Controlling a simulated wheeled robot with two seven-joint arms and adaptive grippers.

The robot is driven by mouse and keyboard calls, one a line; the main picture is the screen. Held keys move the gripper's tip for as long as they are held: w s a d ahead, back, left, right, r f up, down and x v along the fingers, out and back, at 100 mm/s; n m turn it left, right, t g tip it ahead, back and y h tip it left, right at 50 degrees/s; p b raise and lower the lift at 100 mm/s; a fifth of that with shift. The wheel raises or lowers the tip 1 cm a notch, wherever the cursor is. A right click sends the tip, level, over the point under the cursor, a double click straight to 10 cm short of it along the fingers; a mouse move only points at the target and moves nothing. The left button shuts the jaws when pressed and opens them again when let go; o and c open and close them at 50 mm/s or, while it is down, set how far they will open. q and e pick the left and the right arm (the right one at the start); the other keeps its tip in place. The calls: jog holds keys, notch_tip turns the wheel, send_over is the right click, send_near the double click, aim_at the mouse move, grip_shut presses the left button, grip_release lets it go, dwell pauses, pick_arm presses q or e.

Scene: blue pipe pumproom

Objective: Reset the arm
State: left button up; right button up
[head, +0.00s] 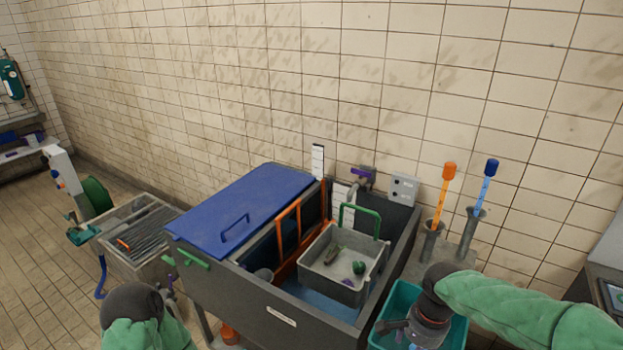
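My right arm, in a green sleeve, comes in from the right edge. Its gripper (392,328) points down and left over a teal bin (459,333) at the bottom right. The fingers are small and partly hidden by the wrist, so I cannot tell whether they are open or shut. My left arm (148,334), also green-sleeved with a dark grey joint, shows at the bottom left. Its gripper is not visible.
A grey tank (264,311) with a blue lid (240,208) stands in the middle. A grey basket (336,284) with a green handle holds small items. Orange (444,190) and blue (485,184) tools stand in holders at right. Floor is open at left.

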jog(key=s+a+f+n+y, duration=0.1)
jog(key=a+f+n, duration=0.25)
jog(key=f, duration=0.55)
jog(key=s+a+f+n+y, duration=0.1)
jog(key=a+f+n+y, duration=0.1)
jog(key=a+f, duration=0.5)
jog(key=s+a+f+n, duration=0.3)
jog(key=s+f, duration=0.7)
jog(key=f, duration=0.5)
jog(key=shift+s+f, duration=0.15)
jog(key=shift+d, duration=0.15)
